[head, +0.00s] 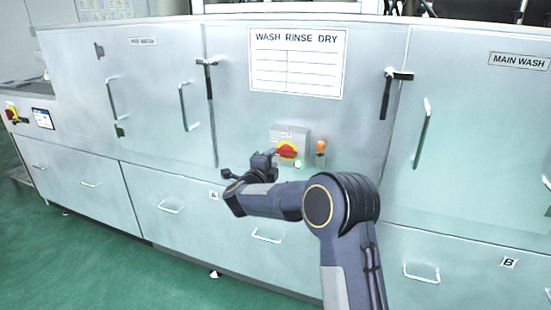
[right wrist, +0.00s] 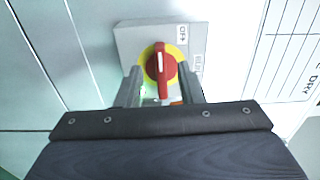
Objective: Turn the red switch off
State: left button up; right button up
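The red switch (head: 287,151) is a rotary knob on a yellow disc, on a grey box (head: 303,133) on the machine front. In the right wrist view the red switch (right wrist: 160,66) has a white line along its handle, which lies upright there and roughly level in the head view. My right gripper (head: 274,154) is at the box's left side in the head view. In the wrist view my right gripper (right wrist: 162,88) has its fingers apart, one on each side of the knob's lower part. I cannot tell whether they touch it. My left gripper is not in view.
An orange lamp (head: 321,146) sits right of the box, and a lit green button (head: 298,164) is below the knob. A WASH RINSE DRY sign (head: 298,62) is above. Black door latches (head: 388,92) and door handles (head: 422,133) stick out from the machine front.

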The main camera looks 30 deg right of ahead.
jog(key=v, duration=0.4)
dwell(0.4)
jog(key=s+a+r+n+t+y+p, duration=0.35)
jog(key=r+n+y, duration=0.4)
jog(key=r, duration=0.25)
jog(key=s+a+r+n+y+p, duration=0.2)
jog(key=s+a+n+y, duration=0.2)
jog(key=s+n+y, duration=0.3)
jog(key=s+a+f+n+g+y+p, duration=0.1)
jog(key=s+a+f+n+g, duration=0.1)
jog(key=s, duration=0.8)
jog(key=s+a+f+n+g+y+p, duration=0.1)
jog(key=s+f+n+g, duration=0.3)
jog(key=s, duration=0.7)
jog(key=s+a+f+n+g+y+p, duration=0.1)
jog(key=s+a+f+n+g, duration=0.2)
jog(key=s, duration=0.8)
notch_tip(320, 180, down, 2)
jog(key=n, duration=0.2)
jog(key=shift+a+f+n+g+p, duration=0.2)
jog(key=shift+a+n+g+p, duration=0.15)
jog(key=shift+a+p, duration=0.05)
